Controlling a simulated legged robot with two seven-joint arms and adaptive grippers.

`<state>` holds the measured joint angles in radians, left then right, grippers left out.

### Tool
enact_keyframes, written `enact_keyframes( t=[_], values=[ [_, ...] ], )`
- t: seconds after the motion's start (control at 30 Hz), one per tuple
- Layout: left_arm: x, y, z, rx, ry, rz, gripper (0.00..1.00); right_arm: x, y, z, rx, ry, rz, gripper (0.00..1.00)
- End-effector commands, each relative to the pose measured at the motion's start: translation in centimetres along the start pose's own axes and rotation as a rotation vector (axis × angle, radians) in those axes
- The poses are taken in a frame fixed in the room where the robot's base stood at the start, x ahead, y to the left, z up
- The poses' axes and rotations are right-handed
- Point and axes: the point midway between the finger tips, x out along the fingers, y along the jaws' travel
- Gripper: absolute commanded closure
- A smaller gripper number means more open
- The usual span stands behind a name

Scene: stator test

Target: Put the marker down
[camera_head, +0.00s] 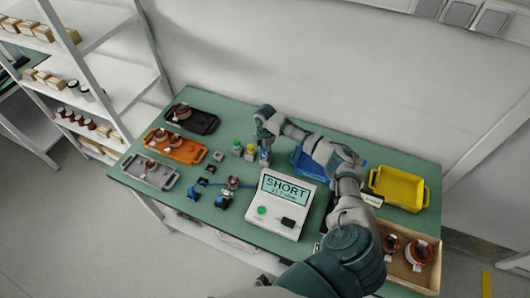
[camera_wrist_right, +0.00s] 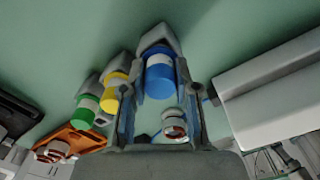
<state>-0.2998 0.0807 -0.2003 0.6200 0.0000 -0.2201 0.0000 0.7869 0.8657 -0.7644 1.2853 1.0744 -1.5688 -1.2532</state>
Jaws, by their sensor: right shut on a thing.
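The blue marker (camera_wrist_right: 159,75) is between the fingers of my right gripper (camera_wrist_right: 160,115) in the right wrist view. Its far end meets a grey holder (camera_wrist_right: 158,38); I cannot tell if it is fully seated. In the head view my right gripper (camera_head: 264,150) points down at the marker, standing about upright behind the tester. A green marker (camera_head: 237,147) and a yellow marker (camera_head: 250,152) stand beside it to the left. They also show in the right wrist view, green (camera_wrist_right: 85,108) and yellow (camera_wrist_right: 114,92), in grey holders. My left gripper is not in view.
A tester (camera_head: 280,204) reading SHORT stands in front. A stator (camera_head: 233,183) sits on a fixture to the left. Black (camera_head: 205,122), orange (camera_head: 190,153) and grey (camera_head: 162,180) trays line the left; blue (camera_head: 308,168) and yellow (camera_head: 400,188) trays and a box (camera_head: 425,278) lie right.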

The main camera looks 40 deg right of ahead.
Motion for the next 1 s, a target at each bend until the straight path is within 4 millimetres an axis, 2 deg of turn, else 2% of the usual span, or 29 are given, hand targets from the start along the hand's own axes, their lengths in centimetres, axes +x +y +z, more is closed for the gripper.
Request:
enact_keyframes(
  t=[0.1, 0.53, 0.57, 0.6, 0.67, 1.0],
  values=[
    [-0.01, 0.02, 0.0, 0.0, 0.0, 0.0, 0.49, 0.7, 0.0, 0.02, -0.001, 0.0, 0.001, 1.0],
    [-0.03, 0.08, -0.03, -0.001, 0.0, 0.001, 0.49, 1.27, -0.03, -0.05, 0.0, -0.001, -0.001, 1.0],
    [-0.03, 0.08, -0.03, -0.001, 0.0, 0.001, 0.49, 1.31, -0.02, -0.05, 0.0, -0.001, 0.0, 0.68],
    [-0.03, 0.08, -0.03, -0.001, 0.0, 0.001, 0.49, 1.28, -0.01, -0.04, 0.0, -0.001, 0.0, 0.58],
    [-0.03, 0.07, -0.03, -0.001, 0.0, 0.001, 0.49, 1.28, -0.01, -0.04, 0.0, -0.001, 0.0, 0.45],
    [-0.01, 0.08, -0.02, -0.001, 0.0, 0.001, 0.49, 1.0, 0.02, -0.02, 0.0, -0.001, 0.001, 0.45]
  ],
)
